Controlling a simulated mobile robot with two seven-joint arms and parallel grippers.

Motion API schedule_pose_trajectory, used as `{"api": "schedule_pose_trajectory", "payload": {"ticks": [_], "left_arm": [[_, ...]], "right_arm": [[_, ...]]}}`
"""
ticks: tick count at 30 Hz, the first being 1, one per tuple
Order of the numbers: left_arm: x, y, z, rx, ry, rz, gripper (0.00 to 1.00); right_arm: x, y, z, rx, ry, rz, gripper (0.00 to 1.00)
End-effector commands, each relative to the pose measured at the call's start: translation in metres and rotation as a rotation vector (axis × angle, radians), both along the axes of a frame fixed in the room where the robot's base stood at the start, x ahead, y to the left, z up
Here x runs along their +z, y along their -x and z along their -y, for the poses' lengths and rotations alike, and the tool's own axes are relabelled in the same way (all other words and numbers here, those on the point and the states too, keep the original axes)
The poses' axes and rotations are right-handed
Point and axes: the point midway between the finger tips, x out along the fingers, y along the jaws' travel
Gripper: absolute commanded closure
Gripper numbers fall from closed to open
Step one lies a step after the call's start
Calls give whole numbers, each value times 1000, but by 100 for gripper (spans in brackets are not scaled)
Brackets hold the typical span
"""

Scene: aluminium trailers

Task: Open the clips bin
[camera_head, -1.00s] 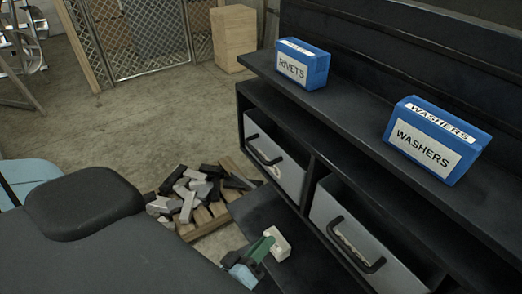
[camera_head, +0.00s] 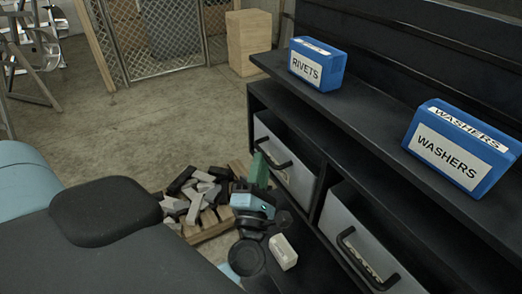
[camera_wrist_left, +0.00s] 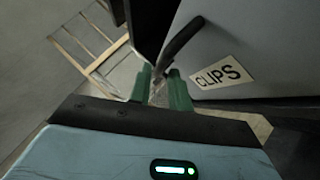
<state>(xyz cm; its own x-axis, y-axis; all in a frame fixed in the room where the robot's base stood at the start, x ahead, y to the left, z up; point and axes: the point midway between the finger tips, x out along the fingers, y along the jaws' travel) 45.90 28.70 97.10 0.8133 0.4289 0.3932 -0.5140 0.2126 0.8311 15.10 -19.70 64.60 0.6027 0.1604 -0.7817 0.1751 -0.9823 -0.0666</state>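The clips bin (camera_head: 293,174) is a grey drawer with a black bar handle in the left compartment of the black shelf unit. It sits in its compartment with its front near the shelf edge. The left wrist view shows its CLIPS label (camera_wrist_left: 222,76) and black handle (camera_wrist_left: 182,38). My left gripper (camera_head: 259,168) is at the handle's left end in the head view. In the wrist view its green fingers (camera_wrist_left: 160,82) stand apart, with the handle's near end at the gap between their tips. I cannot tell whether they touch it. My right gripper is out of view.
A second grey bin (camera_head: 365,240) with a black handle sits to the right. Blue RIVETS (camera_head: 318,65) and WASHERS (camera_head: 462,148) boxes stand on the shelf above. A small white block (camera_head: 283,252) lies on the lower ledge.

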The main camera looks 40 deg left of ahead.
Motion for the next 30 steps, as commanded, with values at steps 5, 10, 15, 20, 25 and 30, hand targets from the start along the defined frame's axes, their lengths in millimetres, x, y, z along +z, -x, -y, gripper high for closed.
{"api": "schedule_pose_trajectory", "payload": {"ticks": [5,10,15,20,25,30], "left_arm": [[13,-20,-10,1,-1,5,80],[15,-28,-15,0,1,1,80],[14,-29,-16,0,0,-1,80],[14,-29,-16,0,-1,-1,86],[14,-29,-16,0,-1,-1,100],[14,-29,-16,0,-1,-1,100]], "right_arm": [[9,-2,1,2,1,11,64],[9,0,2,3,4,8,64],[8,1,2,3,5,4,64],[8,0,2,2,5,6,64],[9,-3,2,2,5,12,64],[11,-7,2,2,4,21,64]]}}
